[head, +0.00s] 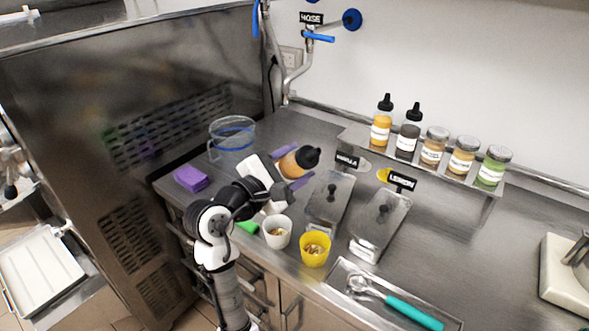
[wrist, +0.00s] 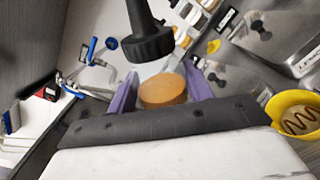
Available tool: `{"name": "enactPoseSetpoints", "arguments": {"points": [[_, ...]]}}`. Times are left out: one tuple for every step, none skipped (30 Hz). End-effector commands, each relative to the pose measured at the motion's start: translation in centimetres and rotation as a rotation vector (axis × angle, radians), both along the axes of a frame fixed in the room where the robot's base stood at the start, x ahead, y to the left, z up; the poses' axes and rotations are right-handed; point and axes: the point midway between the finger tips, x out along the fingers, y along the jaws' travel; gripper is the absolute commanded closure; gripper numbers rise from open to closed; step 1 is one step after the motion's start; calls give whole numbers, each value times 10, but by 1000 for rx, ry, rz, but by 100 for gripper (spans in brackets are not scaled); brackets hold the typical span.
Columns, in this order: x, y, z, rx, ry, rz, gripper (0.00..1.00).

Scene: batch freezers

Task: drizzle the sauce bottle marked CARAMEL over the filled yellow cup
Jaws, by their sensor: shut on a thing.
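My gripper (head: 290,167) has purple fingers and is shut on a sauce bottle (head: 296,161) with an amber body and black cap. The bottle is held tilted above the counter, its cap toward the right; its label is not readable. In the wrist view the amber body (wrist: 163,90) sits between the fingers and the black nozzle (wrist: 148,42) points up the picture. The yellow cup (head: 315,252) stands upright on the counter, below and right of the gripper. It holds a pale filling. The wrist view shows brown zigzag lines on the filling in the yellow cup (wrist: 297,117).
A white cup (head: 277,234) stands left of the yellow one. Lidded tubs marked VANILLA (head: 330,200) and LEMON (head: 380,222) are behind. A tray with a teal-handled scoop (head: 410,313) lies right. A shelf (head: 365,147) carries bottles and jars. A clear pitcher (head: 231,140) and purple sponge (head: 191,178) stand left.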

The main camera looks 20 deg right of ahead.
Motion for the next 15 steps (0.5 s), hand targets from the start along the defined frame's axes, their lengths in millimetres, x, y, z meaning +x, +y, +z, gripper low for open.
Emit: {"name": "enactPoseSetpoints", "arguments": {"points": [[0,0,3,-12,16,1,73],[0,0,3,-18,24,1,73],[0,0,4,-23,34,0,73],[0,0,4,-26,38,0,73],[0,0,4,-27,40,0,73],[0,0,4,-27,41,0,73],[0,0,4,-27,41,0,73],[0,0,4,-27,41,0,73],[0,0,4,-27,40,0,73],[0,0,4,-27,40,0,73],[0,0,4,-27,41,0,73],[0,0,4,-30,45,0,73],[0,0,4,-35,53,0,73],[0,0,5,-44,68,0,73],[0,0,6,-62,97,-1,73]]}}
